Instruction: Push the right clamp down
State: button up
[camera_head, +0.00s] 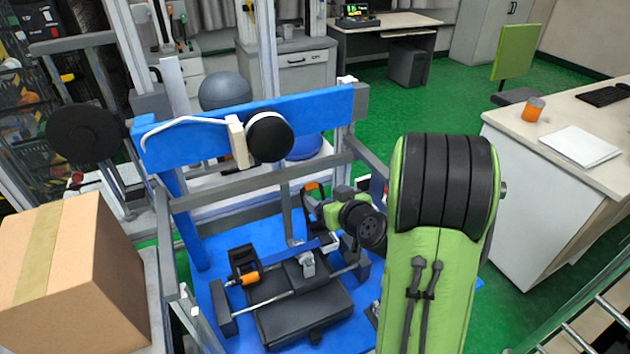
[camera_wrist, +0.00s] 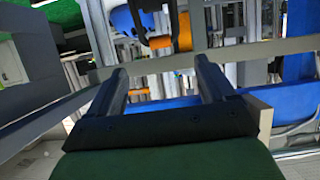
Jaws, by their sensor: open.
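The right clamp, a black bracket with an orange handle (camera_head: 312,186), shows behind my green wrist and is partly hidden by it. In the wrist view an orange handle (camera_wrist: 162,43) under a black bracket lies just beyond my fingertips. My gripper (camera_wrist: 160,72) is open, with its two dark fingers apart and nothing between them. I cannot tell whether it touches the handle. The left clamp (camera_head: 245,268), black with an orange handle, sits on the blue base of the drop tower.
A blue beam (camera_head: 330,103) with a round black and white part (camera_head: 270,136) crosses above the base. A cardboard box (camera_head: 72,272) stands at the left. A desk (camera_head: 545,150) is at the right. Green floor is open behind.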

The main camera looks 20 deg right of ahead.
aim_at(312, 187)
jog(key=x, duration=0.8)
jog(key=shift+f+p, duration=0.1)
jog(key=shift+p, duration=0.25)
jog(key=shift+s, duration=0.1)
jog(key=c, duration=1.3)
